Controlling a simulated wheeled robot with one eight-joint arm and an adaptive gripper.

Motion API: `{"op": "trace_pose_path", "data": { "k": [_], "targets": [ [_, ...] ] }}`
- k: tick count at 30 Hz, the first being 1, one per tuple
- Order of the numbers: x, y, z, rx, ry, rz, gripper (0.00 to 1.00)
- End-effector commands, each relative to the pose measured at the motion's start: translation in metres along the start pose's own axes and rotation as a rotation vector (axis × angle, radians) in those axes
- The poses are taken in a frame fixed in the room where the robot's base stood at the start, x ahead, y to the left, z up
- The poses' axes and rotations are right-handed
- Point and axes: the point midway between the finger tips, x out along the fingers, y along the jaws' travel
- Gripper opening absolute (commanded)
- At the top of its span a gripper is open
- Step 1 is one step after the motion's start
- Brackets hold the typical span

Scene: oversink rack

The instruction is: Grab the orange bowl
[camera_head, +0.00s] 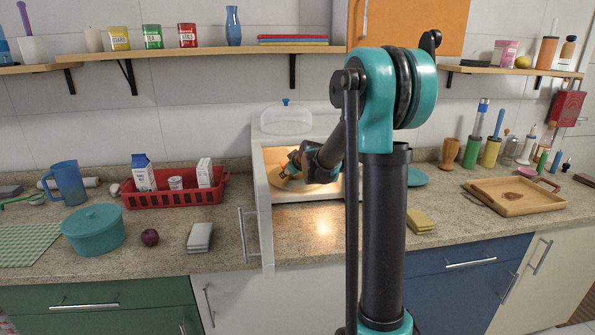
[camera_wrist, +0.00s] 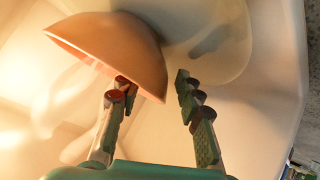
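The orange bowl (camera_wrist: 115,45) shows tilted in the wrist view, its rim facing down and to the left. My gripper (camera_wrist: 155,82) is open, with its two fingers apart. The left fingertip overlaps the bowl's lower rim, and the right fingertip stands clear to the right of the bowl. The bowl's lower right edge lies between the fingers; I cannot tell whether either touches it. In the head view my gripper (camera_head: 289,169) reaches into a lit white microwave (camera_head: 325,195), where my arm hides much of the inside.
The microwave's door (camera_head: 258,215) stands open toward the front. A clear dome cover (camera_head: 286,119) sits on top. A red basket (camera_head: 175,193) with cartons stands to the left, and a yellow sponge (camera_head: 420,221) and wooden tray (camera_head: 518,195) lie to the right.

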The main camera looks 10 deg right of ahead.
Motion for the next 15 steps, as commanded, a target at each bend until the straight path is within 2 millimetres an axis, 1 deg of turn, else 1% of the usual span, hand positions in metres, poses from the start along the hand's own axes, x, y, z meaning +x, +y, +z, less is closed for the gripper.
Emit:
{"op": "trace_pose_path", "data": {
  "k": [1, 7, 8, 15],
  "targets": [
    [-0.0001, 0.0000, 0.0000, 0.000, 0.000, 0.000, 0.26],
    [-0.0002, 0.0000, 0.0001, 0.000, 0.000, 0.000, 0.01],
    [-0.0002, 0.0000, 0.0001, 0.000, 0.000, 0.000, 0.00],
    [-0.0002, -0.0002, 0.0003, 0.001, -0.001, -0.001, 0.00]
  ]
}}
